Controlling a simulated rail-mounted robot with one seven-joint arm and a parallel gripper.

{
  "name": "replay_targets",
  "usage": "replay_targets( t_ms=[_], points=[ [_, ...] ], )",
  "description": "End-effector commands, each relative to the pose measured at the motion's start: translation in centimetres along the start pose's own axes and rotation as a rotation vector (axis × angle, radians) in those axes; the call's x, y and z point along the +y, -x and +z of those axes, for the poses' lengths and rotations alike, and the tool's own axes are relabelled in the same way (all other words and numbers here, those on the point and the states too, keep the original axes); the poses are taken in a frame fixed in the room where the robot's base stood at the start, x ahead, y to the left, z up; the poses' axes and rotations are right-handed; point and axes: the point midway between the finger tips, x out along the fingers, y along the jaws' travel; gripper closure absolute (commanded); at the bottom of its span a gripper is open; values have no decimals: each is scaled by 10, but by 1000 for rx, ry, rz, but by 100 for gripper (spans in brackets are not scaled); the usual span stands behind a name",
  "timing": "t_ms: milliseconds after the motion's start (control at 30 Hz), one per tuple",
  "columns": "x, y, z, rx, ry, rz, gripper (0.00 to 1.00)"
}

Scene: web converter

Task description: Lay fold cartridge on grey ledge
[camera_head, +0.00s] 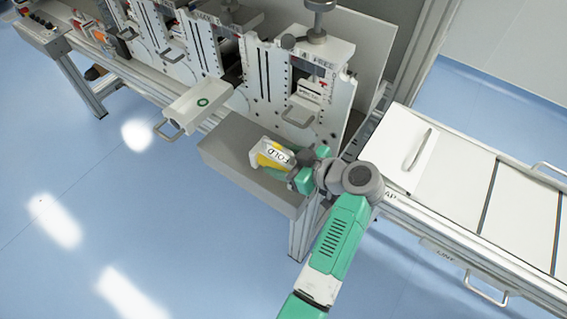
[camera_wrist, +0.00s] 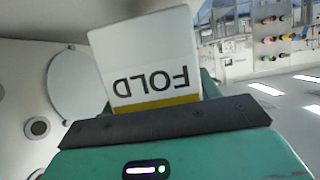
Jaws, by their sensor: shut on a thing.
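The fold cartridge (camera_head: 270,155) is a white block with a yellow band and the word FOLD. My gripper (camera_head: 302,175) is shut on it, at its right end in the head view. In the wrist view the cartridge (camera_wrist: 150,62) stands out beyond the dark jaw edge (camera_wrist: 165,122), its lettering upside down and its lower part hidden by the jaw. The grey ledge (camera_head: 225,153) juts from the machine front. The cartridge shows over the ledge's top; I cannot tell whether it touches it.
White machine plates (camera_head: 265,85) with knobs stand behind. A white panelled table (camera_head: 450,180) lies to the right. The ledge's left part is bare.

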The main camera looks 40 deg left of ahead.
Motion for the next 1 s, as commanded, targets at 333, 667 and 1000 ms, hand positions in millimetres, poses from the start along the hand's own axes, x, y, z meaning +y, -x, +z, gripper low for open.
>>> replay_targets(
  t_ms=[333, 667, 1000],
  points=[
    [0, -5, 13, 1, 2, 1, 78],
    [0, -6, 14, 0, 0, 0, 18],
    [1, 34, 11, 0, -1, 5, 18]
  ],
)
